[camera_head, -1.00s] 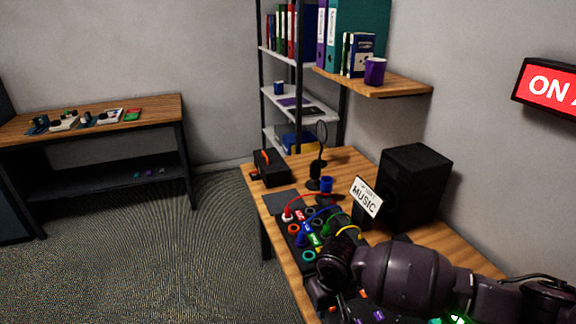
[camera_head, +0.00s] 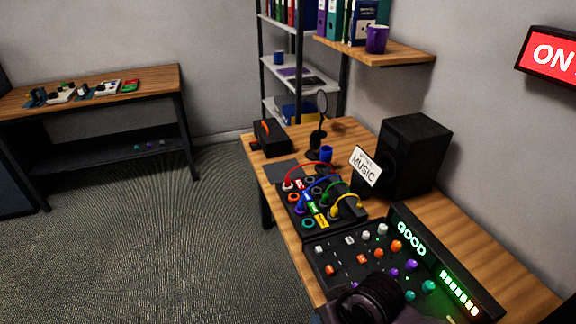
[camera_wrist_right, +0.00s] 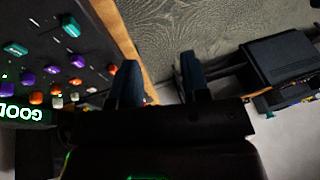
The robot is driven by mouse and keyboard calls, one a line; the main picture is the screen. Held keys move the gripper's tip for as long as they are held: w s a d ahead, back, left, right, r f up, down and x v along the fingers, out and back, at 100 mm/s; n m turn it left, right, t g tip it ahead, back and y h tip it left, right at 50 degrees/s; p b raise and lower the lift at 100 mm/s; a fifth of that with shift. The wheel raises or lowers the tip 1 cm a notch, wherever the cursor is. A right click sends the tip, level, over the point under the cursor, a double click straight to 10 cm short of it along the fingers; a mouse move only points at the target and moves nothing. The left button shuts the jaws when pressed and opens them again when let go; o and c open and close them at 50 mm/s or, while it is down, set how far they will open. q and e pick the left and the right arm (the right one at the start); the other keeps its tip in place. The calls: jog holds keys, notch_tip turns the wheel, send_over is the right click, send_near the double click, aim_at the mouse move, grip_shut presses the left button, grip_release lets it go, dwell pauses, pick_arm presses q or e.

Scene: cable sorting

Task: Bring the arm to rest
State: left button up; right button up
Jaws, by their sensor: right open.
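My right gripper (camera_wrist_right: 161,80) shows in the right wrist view with its two dark fingers apart and nothing between them. Behind the fingers are the wooden table edge and the carpet, with the mixing console to the left. In the head view no gripper can be made out. A dark rounded shape lies over the console's near edge at the bottom; I cannot tell whether it is part of my arm. My left gripper is in neither view.
The mixing console (camera_head: 335,255) has coloured knobs and a lit "GOOD" display. Behind it are a patch box (camera_head: 290,212) with coloured cables, a MUSIC sign (camera_head: 365,166), a black speaker (camera_head: 413,155) and a microphone (camera_head: 321,105). The carpet (camera_head: 130,245) at left is clear.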

jog(key=s+d+r+m+t+h, duration=0.1)
jog(key=s+d+m+h, duration=0.15)
jog(key=s+d, duration=0.6)
jog(key=s+d+r+m+h, duration=0.1)
jog(key=s+d+m+h, duration=0.3)
jog(key=d, duration=0.7)
jog(key=w+f+n+t, duration=0.1)
jog(key=w+f+t, duration=0.1)
jog(key=f, duration=0.1)
jog(key=w+f+n+t+y, duration=0.1)
jog(key=w+f+t, duration=0.1)
jog(key=w+f+n+t+y, duration=0.1)
jog(key=w+f+t, duration=0.1)
jog(key=f, duration=0.1)
jog(key=shift+w+f, duration=0.1)
jog(key=shift+f, duration=0.25)
jog(key=shift+w+f+t, duration=0.25)
jog(key=shift+f+t, duration=0.55)
jog(key=shift+t, duration=0.4)
